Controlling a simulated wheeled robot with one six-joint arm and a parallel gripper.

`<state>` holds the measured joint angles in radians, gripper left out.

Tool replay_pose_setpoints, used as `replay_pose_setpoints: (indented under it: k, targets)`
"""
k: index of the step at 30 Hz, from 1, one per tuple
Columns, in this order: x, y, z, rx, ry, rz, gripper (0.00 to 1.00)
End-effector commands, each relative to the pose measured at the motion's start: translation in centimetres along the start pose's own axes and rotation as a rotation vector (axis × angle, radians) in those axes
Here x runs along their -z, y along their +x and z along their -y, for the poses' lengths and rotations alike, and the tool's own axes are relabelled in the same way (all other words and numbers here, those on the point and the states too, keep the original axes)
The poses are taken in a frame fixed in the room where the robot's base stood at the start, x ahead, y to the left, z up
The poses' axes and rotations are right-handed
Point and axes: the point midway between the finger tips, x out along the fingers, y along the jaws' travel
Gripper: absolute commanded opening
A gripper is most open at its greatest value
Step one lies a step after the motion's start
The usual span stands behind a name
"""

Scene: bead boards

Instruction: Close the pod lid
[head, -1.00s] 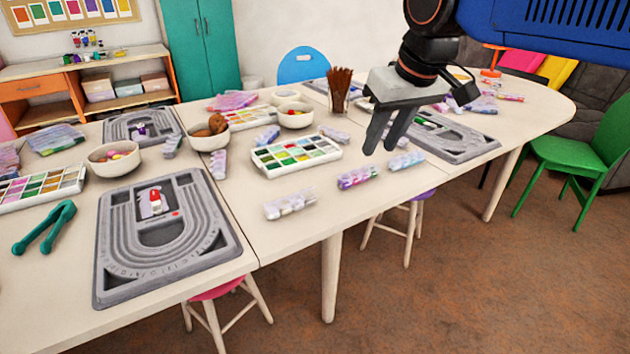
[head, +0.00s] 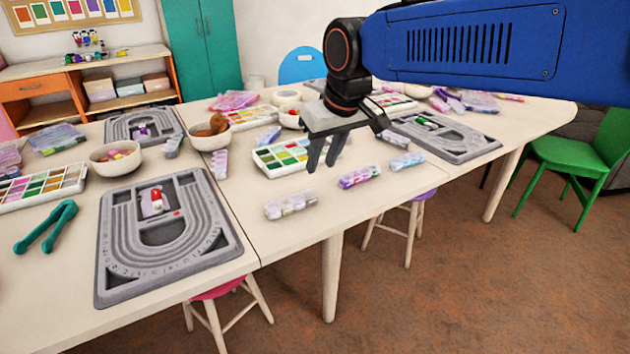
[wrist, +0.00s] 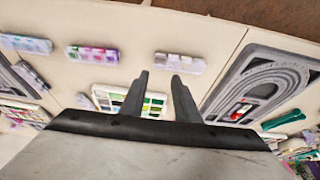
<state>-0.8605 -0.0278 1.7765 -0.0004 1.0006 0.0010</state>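Several small bead pods lie along the front of the table. A clear whitish pod (head: 290,205) is nearest, a purple-and-pink pod (head: 360,176) lies behind it to the right, and a pale blue pod (head: 407,160) is farther right. The whitish pod (wrist: 180,62), purple-pink pod (wrist: 92,53) and blue pod (wrist: 25,44) also show in the wrist view. I cannot tell which pod's lid is up. My gripper (head: 322,166) is open and empty, above the table near the paint tray; its two fingers (wrist: 160,82) are apart in the wrist view.
A grey bead board (head: 115,280) holds a small red-and-white item in its middle. A paint tray (head: 272,168) stands behind the whitish pod. Teal pliers (head: 45,228) lie at left, and another grey board (head: 470,150) lies at right. The table front is clear between pods.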

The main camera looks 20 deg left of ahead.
Motion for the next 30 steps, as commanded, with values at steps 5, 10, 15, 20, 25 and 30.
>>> replay_pose_setpoints:
  k: [5, 10, 15, 20, 25, 30]
  targets:
    - [-0.1, 3.3, 0.0, 0.000, 0.000, 0.003, 0.29]
    - [0.0, 5.8, 0.0, 0.000, 0.000, 0.001, 0.29]
    - [0.0, 7.5, 0.0, 0.000, 0.000, 0.001, 0.29]
    - [0.0, 8.1, 0.0, 0.000, 0.000, 0.000, 0.29]
    - [0.0, 8.2, 0.0, 0.000, 0.000, -0.001, 0.29]
    - [0.0, 8.2, 0.0, 0.000, 0.000, -0.001, 0.10]
